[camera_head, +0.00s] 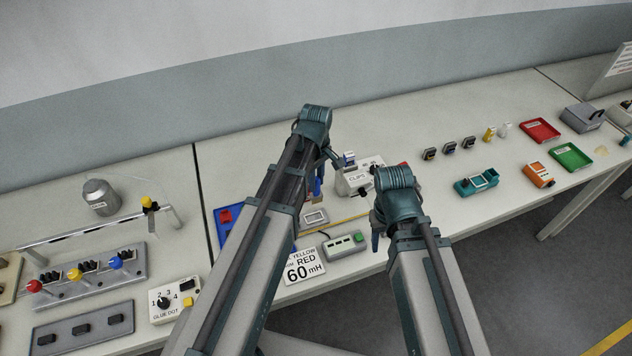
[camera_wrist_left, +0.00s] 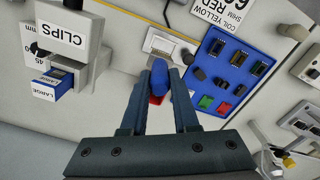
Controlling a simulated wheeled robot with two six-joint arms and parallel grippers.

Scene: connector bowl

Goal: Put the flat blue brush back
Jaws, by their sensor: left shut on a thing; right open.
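My left gripper (camera_wrist_left: 159,82) is shut on a blue thing, which I take to be the flat blue brush (camera_wrist_left: 158,73), in the left wrist view. A red patch shows between the fingers, and I cannot tell what it belongs to. In the head view the blue brush (camera_head: 318,186) shows beside my left arm, with a tan lower end; it looks held above the table, and the left fingers are mostly hidden. My right gripper (camera_head: 376,232) is open near the table's front edge, partly hidden by its own wrist. The brush's resting place cannot be made out.
A white CLIPS box (camera_head: 354,182) stands between the two arms. A blue parts tray (camera_wrist_left: 234,59) lies left of my left arm in the head view. A grey box with a green button (camera_head: 345,244) and a 60 mH card (camera_head: 303,267) lie near the front edge.

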